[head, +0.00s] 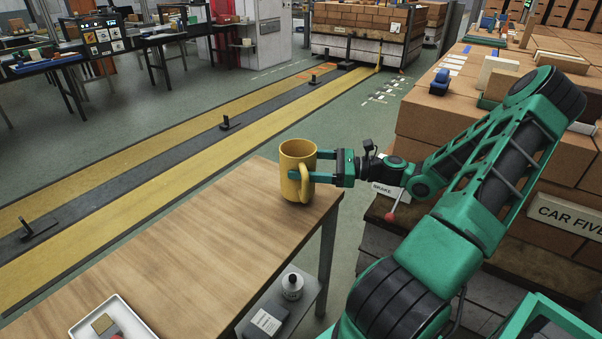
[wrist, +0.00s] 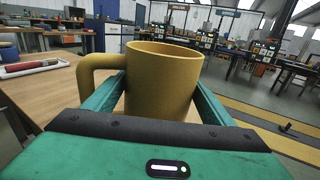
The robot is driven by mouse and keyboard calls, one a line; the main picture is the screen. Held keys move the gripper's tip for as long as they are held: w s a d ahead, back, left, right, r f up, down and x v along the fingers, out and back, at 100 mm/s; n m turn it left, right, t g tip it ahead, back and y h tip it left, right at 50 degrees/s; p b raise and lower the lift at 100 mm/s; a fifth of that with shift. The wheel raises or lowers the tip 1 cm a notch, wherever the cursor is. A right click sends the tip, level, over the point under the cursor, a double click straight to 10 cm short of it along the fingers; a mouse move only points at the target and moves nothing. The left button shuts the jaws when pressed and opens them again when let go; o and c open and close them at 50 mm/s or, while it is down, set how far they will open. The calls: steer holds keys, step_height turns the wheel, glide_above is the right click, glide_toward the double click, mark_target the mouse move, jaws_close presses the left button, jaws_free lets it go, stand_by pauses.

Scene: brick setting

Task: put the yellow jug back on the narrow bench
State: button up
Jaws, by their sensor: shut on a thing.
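The yellow jug (head: 297,160) is a mug-like vessel with one handle, upright at the far right corner of the wooden bench (head: 190,230). My gripper (head: 312,166) reaches it from the right and is shut on its body. In the wrist view the jug (wrist: 160,80) stands between my two green fingers, with its handle to the left. Its base is at or just above the bench top; I cannot tell if it touches. The lower part of the jug is hidden behind my gripper in the wrist view.
A white tray (head: 84,329) with small items lies at the bench's near end. A lower shelf holds a dark bottle (head: 292,286) and a box. Stacked bricks (head: 420,122) stand to the right, close to my arm. The middle of the bench top is clear.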

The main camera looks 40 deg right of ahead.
steer(key=shift+f, duration=1.5)
steer(key=o, duration=1.1)
steer(key=v, duration=1.2)
steer(key=shift+s, duration=0.1)
